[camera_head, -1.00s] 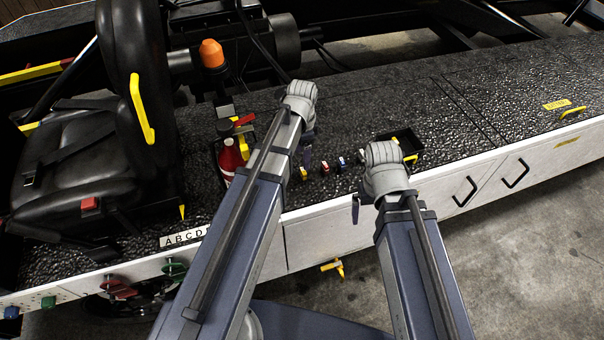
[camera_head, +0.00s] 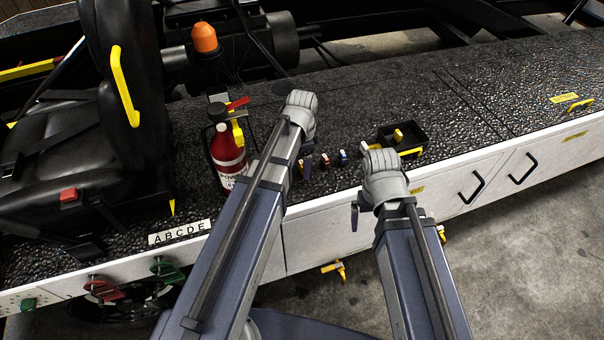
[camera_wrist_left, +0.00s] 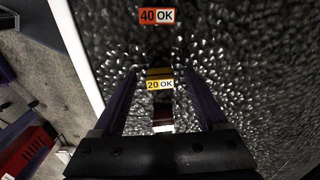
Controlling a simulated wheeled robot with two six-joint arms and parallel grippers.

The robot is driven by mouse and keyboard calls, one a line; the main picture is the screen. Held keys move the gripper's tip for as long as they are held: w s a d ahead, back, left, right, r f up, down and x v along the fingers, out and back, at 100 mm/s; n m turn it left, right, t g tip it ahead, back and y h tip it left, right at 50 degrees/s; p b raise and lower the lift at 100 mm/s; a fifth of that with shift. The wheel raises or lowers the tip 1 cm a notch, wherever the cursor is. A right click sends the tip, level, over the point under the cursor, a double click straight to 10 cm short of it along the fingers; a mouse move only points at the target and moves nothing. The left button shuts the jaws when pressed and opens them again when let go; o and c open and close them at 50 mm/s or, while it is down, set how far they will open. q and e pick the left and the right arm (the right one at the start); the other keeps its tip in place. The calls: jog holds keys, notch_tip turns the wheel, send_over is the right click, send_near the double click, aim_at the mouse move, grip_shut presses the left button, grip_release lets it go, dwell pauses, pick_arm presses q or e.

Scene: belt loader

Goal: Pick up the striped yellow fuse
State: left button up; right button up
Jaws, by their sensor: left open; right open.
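A small fuse with a yellow label reading 20 OK (camera_wrist_left: 160,85) lies between the finger tips in the left wrist view; no stripes can be made out. In the head view a yellowish fuse (camera_head: 307,168) stands on the dark deck just below my left gripper (camera_head: 306,148). In the left wrist view my left gripper (camera_wrist_left: 160,76) is open, with one finger on each side of the yellow-labelled fuse; contact cannot be told. My right gripper (camera_head: 355,215) is open and empty near the deck's front edge, mostly hidden by its wrist.
A red fuse (camera_head: 325,161) and a blue fuse (camera_head: 343,158) stand to the right. An orange label reading 40 OK (camera_wrist_left: 157,16) is beyond. A black tray (camera_head: 420,134) holds a yellow item (camera_head: 398,135). A red extinguisher (camera_head: 226,150) stands left of my left arm.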

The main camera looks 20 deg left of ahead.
pick_arm(q)
jog(key=shift+f, duration=0.45)
jog(key=shift+r, duration=0.15)
jog(key=shift+c, duration=0.2)
grip_shut()
